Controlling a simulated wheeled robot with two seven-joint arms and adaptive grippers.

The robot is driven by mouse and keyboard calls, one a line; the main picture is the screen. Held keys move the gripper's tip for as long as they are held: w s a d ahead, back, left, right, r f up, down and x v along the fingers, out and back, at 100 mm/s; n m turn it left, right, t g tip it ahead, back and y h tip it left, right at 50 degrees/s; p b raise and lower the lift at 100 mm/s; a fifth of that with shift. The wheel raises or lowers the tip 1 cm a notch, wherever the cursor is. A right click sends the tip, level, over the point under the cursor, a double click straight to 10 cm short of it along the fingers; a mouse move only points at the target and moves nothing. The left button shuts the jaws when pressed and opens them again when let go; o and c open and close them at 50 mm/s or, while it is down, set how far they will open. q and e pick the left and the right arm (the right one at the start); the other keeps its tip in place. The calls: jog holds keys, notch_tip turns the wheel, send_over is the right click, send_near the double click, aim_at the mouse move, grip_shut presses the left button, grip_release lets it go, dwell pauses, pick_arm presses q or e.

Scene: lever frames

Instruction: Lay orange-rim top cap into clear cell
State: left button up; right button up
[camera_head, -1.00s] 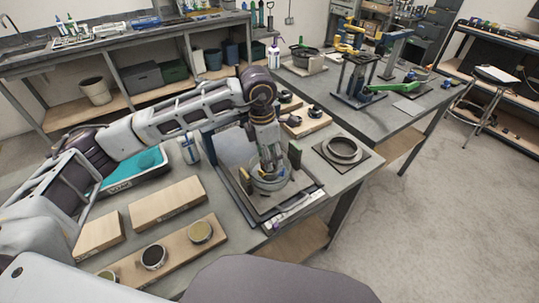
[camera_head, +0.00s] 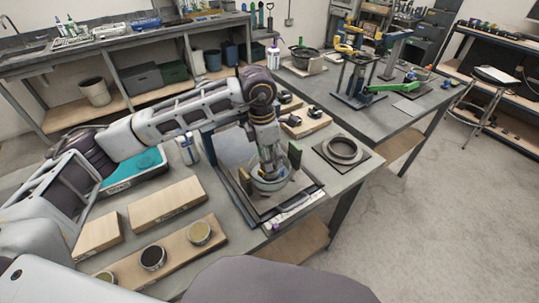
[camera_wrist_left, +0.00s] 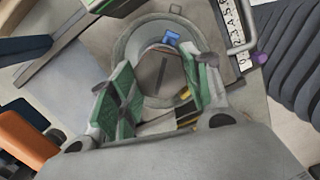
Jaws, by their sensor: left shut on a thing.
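My left gripper (camera_head: 270,168) points down over a grey round cell (camera_head: 272,186) on a square plate. In the left wrist view its green-padded fingers (camera_wrist_left: 163,80) stand on either side of a dark round piece with a slot (camera_wrist_left: 162,72). The piece lies inside the outline of the grey ring (camera_wrist_left: 130,45) of the cell. I cannot tell whether it touches the cell, as the fingers hide part of it. My right gripper is not in view.
A grey ring (camera_head: 342,149) lies on a dark plate to the right. A teal-lined tray (camera_head: 135,170) stands behind my left arm.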

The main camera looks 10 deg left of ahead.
pick_arm(q)
jog(key=shift+f, duration=0.1)
dwell(0.5)
jog(key=o, duration=1.4)
jog(key=r, duration=0.8)
jog(key=a+r, duration=0.1)
jog(key=r, duration=0.3)
jog(key=shift+s+a, duration=0.1)
jog(key=shift+s, duration=0.2)
jog(key=shift+s+f, duration=0.1)
